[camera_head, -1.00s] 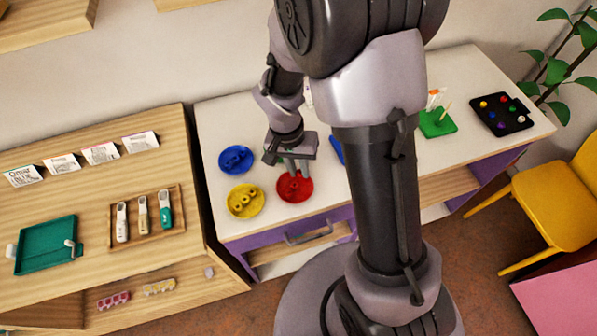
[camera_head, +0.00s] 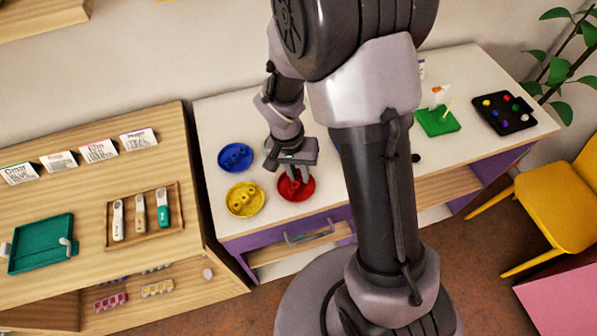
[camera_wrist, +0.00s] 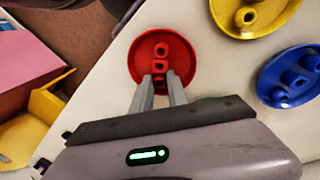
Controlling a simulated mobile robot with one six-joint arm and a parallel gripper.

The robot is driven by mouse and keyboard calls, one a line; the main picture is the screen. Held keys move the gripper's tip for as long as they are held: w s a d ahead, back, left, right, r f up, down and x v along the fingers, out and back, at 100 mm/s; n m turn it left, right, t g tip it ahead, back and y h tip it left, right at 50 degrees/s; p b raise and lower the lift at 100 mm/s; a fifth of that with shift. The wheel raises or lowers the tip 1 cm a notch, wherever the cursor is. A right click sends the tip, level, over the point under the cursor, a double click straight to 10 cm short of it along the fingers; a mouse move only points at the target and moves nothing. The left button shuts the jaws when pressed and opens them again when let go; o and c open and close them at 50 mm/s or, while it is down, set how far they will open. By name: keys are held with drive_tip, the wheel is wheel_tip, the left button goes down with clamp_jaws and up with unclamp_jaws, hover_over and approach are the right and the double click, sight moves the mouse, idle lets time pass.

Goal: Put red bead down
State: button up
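The red dish (camera_head: 310,188) stands on the white table and holds several red beads. In the wrist view the red dish (camera_wrist: 137,60) shows beads lying in a row. My gripper (camera_head: 296,174) points down into the dish. In the wrist view my gripper (camera_wrist: 160,80) has its two fingertips on either side of the nearest red bead (camera_wrist: 158,79), with little or no gap seen. The fingers appear shut on this bead, low in the dish beside the other beads. The underside of the bead is hidden.
A yellow dish (camera_head: 260,207) and a blue dish (camera_head: 222,160) with beads stand close on the left. A green peg board (camera_head: 434,125) and a black bead tray (camera_head: 515,127) are on the right. My arm hides the table's middle.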

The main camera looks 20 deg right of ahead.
wheel_tip(320, 180, up, 20)
drive_tip(key=s+a+t+y+p, duration=0.1)
drive_tip(key=a+t+p, duration=0.1)
drive_tip(key=p, duration=0.3)
drive_tip(key=s+a+r+n+t+y, duration=0.1)
drive_tip(key=s+r+t, duration=0.3)
drive_tip(key=s+r, duration=0.7)
drive_tip(key=shift+s+a+n+t+y, duration=0.15)
drive_tip(key=shift+s+n+t+y, duration=0.2)
drive_tip(key=shift+y, duration=0.35)
